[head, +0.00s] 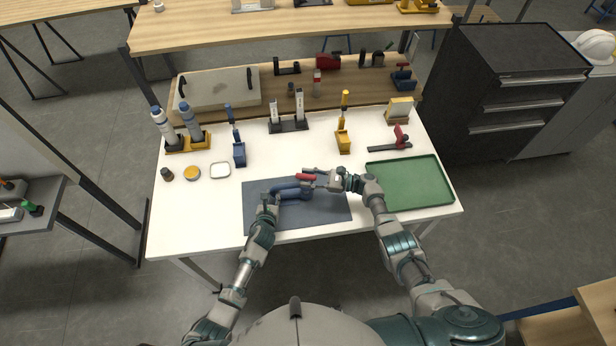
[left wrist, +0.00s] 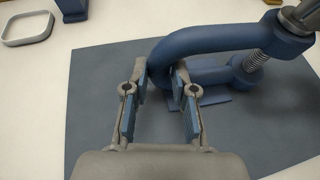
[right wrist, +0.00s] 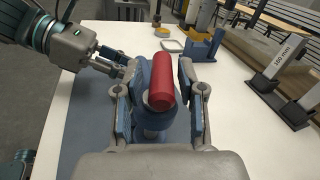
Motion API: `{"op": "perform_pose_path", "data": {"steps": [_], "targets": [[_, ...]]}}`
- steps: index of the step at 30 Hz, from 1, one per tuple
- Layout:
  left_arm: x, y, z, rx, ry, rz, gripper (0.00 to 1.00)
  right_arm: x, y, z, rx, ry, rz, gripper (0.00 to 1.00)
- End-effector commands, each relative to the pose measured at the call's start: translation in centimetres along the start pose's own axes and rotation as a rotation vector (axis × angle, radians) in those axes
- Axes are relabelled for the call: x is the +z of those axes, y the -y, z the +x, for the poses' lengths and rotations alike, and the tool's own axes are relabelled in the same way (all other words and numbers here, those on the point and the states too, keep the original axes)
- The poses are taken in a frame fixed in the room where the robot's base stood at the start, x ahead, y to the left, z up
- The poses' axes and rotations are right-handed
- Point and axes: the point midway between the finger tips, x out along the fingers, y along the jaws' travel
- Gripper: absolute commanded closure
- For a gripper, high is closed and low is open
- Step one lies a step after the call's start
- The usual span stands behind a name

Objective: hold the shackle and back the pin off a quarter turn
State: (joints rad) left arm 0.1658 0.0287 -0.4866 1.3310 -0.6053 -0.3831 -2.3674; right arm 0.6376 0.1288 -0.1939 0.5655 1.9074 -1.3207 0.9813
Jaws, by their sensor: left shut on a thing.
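The blue shackle (head: 289,190) lies on the dark mat (head: 325,210). Its curved body shows in the left wrist view (left wrist: 215,38), with the pin's metal thread (left wrist: 256,60) at the right. The pin's red handle (right wrist: 161,82) stands at the centre of the right wrist view and also shows in the head view (head: 306,177). My left gripper (left wrist: 161,88) is shut on the shackle's rounded end. My right gripper (right wrist: 158,85) is open, its fingers on either side of the red handle, with a gap visible at the left finger.
A green tray (head: 410,204) lies at the right. Blue (head: 239,154) and yellow (head: 343,143) holders stand behind the mat. The mat's front is clear.

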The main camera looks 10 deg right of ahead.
Motion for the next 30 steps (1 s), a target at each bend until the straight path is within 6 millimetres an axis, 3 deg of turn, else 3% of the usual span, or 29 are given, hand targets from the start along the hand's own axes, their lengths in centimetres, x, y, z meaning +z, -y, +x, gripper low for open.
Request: {"op": "perform_pose_path", "data": {"steps": [11,14,24,30], "targets": [[-0.1,-0.1,0.0,0.002,-0.002,0.002,1.00,0.0,0.1,-0.5,-0.002,0.000,-0.002,0.53],[-0.1,-0.1,0.0,0.002,-0.002,0.002,1.00,0.0,0.1,-1.8,-0.004,-0.001,-0.002,0.53],[-0.1,-0.1,0.0,0.002,-0.002,0.003,1.00,-0.1,0.1,-9.2,-0.003,0.000,-0.001,0.53],[-0.1,-0.1,0.0,0.002,-0.002,0.003,1.00,-0.2,0.1,-11.6,-0.001,0.000,0.000,0.53]]}}
